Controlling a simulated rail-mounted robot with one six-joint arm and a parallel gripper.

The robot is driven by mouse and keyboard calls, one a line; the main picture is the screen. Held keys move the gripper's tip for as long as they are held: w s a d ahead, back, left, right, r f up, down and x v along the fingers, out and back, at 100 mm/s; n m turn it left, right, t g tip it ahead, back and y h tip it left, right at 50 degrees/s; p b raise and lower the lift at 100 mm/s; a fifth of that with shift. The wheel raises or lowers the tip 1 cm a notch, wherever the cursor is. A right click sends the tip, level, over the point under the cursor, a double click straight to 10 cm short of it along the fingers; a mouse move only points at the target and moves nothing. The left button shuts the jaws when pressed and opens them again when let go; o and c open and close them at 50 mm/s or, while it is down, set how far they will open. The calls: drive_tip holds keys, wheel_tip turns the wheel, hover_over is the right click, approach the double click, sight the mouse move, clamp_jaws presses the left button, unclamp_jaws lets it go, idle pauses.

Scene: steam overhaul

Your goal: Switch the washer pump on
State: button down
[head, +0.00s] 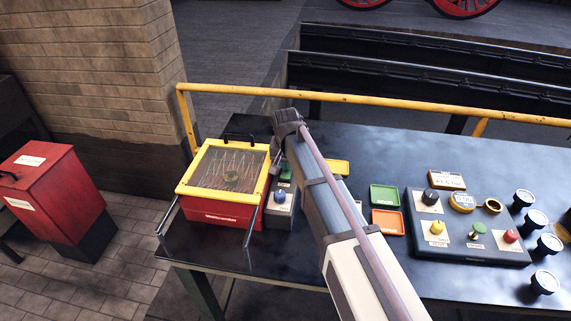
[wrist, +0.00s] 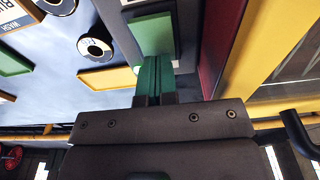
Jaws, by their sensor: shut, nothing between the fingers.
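The washer (head: 212,212) is a red tank with a yellow-framed clear lid (head: 181,188), lid down, at the left end of the bench. A dark control box (head: 279,222) stands against its right side. It carries a blue knob (head: 280,196) and a green switch (head: 286,173), which also shows in the wrist view (wrist: 152,33). My gripper (wrist: 160,64) is shut and empty. Its green fingertips are right at the near edge of the green switch. I cannot tell whether they touch it. In the head view my arm hides part of the box and most of the fingers.
Green (head: 384,197) and orange (head: 388,222) trays lie right of my arm. A panel (head: 470,254) with knobs and buttons and several gauges (head: 545,282) are farther right. A yellow rail (head: 400,103) runs behind the bench. A red bin (head: 45,190) stands on the floor at left.

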sight(284, 177)
drive_tip(key=shift+s+a+r+p, duration=0.15)
drive_tip(key=shift+s+r+p, duration=0.15)
drive_tip(key=shift+s, duration=0.4)
wheel_tip(284, 177, up, 14)
drive_tip(key=s+p, duration=0.2)
drive_tip(key=p, duration=1.1)
drive_tip(key=shift+s+a+p, duration=0.15)
drive_tip(key=shift+s+p, duration=0.05)
drive_tip(key=shift+p, duration=0.15)
drive_tip(key=shift+a+f, duration=0.1)
drive_tip(key=shift+f, duration=0.1)
